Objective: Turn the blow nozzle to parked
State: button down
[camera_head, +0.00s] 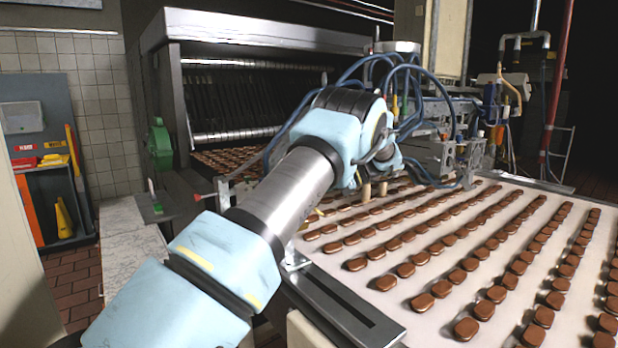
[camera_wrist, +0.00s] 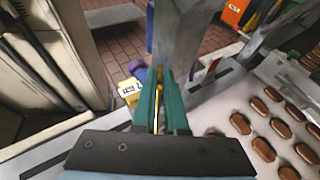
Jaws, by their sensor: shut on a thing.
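In the wrist view my gripper (camera_wrist: 159,88) has its two teal fingers closed around a thin brass-coloured piece (camera_wrist: 157,98), which appears to be the blow nozzle. The fingers cover most of it, so I cannot tell which way it points. A grey upright bracket (camera_wrist: 178,40) stands just beyond the fingertips. A yellow block with a dark-marked label (camera_wrist: 129,91) shows just left of the fingers. In the head view my arm hides the gripper and the nozzle.
A metal rail (camera_head: 345,310) edges the belt. A large metal machine (camera_head: 255,30) with blue hoses (camera_head: 412,72) stands behind my arm. Tiled floor (camera_wrist: 118,50) shows beyond in the wrist view.

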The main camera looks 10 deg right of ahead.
jog(key=shift+w+n+g+p, duration=0.25)
jog(key=shift+n+g+p, duration=0.75)
jog(key=shift+g+p, duration=0.15)
jog(key=shift+g, duration=0.35)
jog(key=c, duration=1)
grip_release()
jog(key=shift+o, duration=0.2)
